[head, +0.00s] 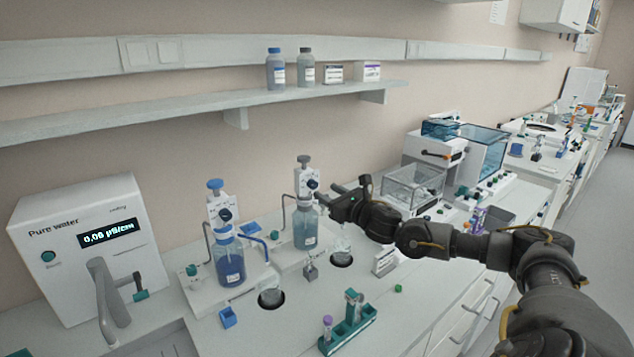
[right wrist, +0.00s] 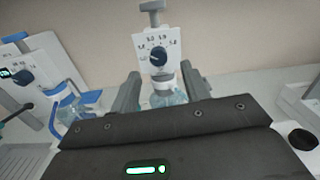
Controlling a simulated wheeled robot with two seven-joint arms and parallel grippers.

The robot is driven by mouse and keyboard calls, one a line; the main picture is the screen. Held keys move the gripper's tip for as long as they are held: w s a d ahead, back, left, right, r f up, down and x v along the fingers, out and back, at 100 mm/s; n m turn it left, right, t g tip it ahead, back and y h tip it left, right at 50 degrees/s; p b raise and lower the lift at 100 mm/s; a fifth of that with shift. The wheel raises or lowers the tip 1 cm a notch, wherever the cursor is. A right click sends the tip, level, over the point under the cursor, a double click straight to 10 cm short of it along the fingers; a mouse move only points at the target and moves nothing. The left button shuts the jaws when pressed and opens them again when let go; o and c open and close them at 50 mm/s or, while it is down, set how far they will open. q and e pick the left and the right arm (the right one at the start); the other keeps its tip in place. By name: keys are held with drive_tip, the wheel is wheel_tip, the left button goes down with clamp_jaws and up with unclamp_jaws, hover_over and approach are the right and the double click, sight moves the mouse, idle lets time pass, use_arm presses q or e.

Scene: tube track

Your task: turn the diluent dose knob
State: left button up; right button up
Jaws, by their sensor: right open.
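Two bottle-top dispensers stand on the bench. The grey-topped one (head: 306,228) holds pale blue-grey liquid, and its white dial plate (right wrist: 170,42) bears numbers and a round dark knob (right wrist: 158,56). That knob also shows in the head view (head: 312,184). The blue-topped dispenser (head: 229,262) holds deep blue liquid and has its own dark knob (head: 225,215). No readable label tells which is the diluent. My right gripper (head: 328,196) is open in front of the grey-topped dispenser. In the right wrist view its fingers (right wrist: 161,88) stand either side, the knob between and above their tips, apparently untouched.
A pure water unit (head: 85,245) stands at the left. Glass beakers (head: 342,251) sit before the dispensers. A green tube rack (head: 348,328) is near the front edge. A clear-covered box (head: 414,187) stands beyond my right arm. A wall shelf (head: 200,112) runs above.

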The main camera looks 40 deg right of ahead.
sight(315, 185)
drive_tip(key=w+p, duration=0.1)
drive_tip(key=w, duration=0.3)
drive_tip(key=shift+w+r, duration=0.1)
drive_tip(key=shift+r, duration=0.1)
drive_tip(key=shift+w+f+p, duration=0.2)
drive_tip(key=shift+w+p, duration=0.15)
drive_tip(key=shift+w, duration=0.2)
drive_tip(key=c, duration=1)
